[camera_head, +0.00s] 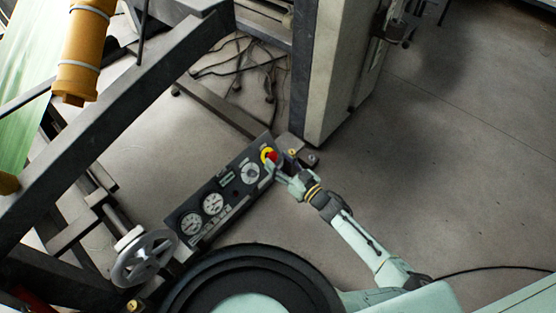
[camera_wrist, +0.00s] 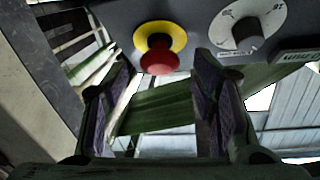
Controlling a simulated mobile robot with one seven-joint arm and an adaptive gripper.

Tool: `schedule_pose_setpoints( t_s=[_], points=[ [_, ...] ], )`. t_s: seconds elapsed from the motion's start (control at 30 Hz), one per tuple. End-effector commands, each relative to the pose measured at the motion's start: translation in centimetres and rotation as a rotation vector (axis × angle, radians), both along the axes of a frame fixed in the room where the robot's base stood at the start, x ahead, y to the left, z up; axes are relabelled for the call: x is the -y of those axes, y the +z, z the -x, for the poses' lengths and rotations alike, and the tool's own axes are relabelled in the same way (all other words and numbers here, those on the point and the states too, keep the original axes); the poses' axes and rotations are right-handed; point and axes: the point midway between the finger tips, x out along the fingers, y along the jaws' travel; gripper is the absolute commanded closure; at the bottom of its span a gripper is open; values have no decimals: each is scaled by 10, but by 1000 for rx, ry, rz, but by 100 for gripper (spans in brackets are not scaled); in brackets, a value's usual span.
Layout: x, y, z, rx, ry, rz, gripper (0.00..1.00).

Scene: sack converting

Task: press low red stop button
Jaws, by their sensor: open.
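The red stop button (camera_wrist: 159,62) sits on a yellow collar (camera_wrist: 174,33) on a dark control panel in the wrist view. It stands out from the panel face, just ahead of and between my two fingers. The button also shows in the head view (camera_head: 272,156) at the panel's upper right end. My gripper (camera_wrist: 162,85) is open and empty, with one finger on each side below the button. In the head view my gripper (camera_head: 281,168) is close beside the button. Whether anything touches it I cannot tell.
The control panel (camera_head: 232,191) carries several dials and small switches; a numbered dial (camera_wrist: 248,25) is right of the button. A handwheel (camera_head: 145,258) is at the panel's lower left. A pale machine column (camera_head: 337,75) stands beyond. Open floor (camera_head: 460,150) lies right.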

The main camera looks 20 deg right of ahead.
Motion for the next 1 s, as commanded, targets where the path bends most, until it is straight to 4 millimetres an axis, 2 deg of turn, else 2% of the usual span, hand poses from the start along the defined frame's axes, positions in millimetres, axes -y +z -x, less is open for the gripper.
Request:
schedule_pose_setpoints(
  t_s=[0.13,0.4,1.0],
  points=[
    [-4,0,-8,0,1,0,48],
    [-5,0,-8,0,0,0,48],
    [-4,0,-8,0,0,0,88]
  ],
)
